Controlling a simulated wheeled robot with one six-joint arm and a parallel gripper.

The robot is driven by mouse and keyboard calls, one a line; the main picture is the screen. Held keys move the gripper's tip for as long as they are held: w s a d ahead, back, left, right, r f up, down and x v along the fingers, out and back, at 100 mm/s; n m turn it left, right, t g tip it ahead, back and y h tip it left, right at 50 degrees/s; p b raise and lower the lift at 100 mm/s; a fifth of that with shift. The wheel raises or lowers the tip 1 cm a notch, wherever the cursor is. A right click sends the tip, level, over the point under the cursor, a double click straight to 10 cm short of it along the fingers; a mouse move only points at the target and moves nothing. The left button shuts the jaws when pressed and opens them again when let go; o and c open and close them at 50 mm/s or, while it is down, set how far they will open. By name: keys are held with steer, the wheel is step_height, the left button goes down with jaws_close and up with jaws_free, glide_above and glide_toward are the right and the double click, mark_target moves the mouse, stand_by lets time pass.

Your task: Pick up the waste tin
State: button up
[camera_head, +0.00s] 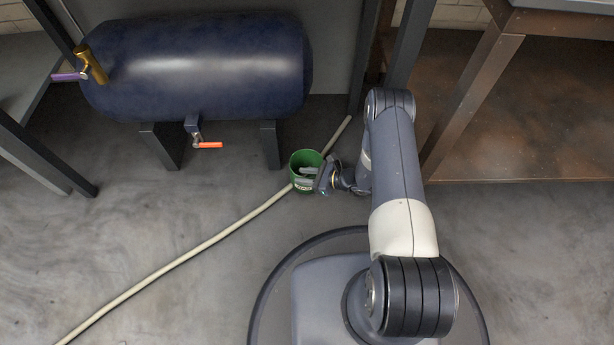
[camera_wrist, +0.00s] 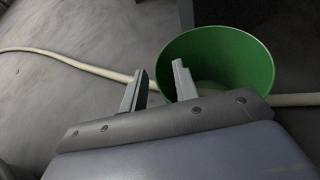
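The waste tin (camera_head: 300,187) is a green open-topped round tin standing on the floor beside the tank. My gripper (camera_head: 309,177) is at its right side in the head view, with the fingers over its mouth. In the wrist view, the tin (camera_wrist: 245,42) is at the upper right and my gripper (camera_wrist: 158,82) is open. The right finger overlaps the tin's mouth and the left finger is outside the rim, so the near-left rim appears between them. Contact with the wall cannot be told. The tin's lower part is hidden by my gripper in the wrist view.
A pale hose (camera_head: 190,254) runs across the floor and passes by the tin. A dark blue tank (camera_head: 200,65) on legs, with an orange-handled valve (camera_head: 209,145), stands behind left. A brown-legged table (camera_head: 478,88) is at right.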

steer(key=shift+w+a+f, duration=0.15)
steer(key=shift+a+f, duration=0.05)
steer(key=shift+a, duration=0.2)
jaws_close()
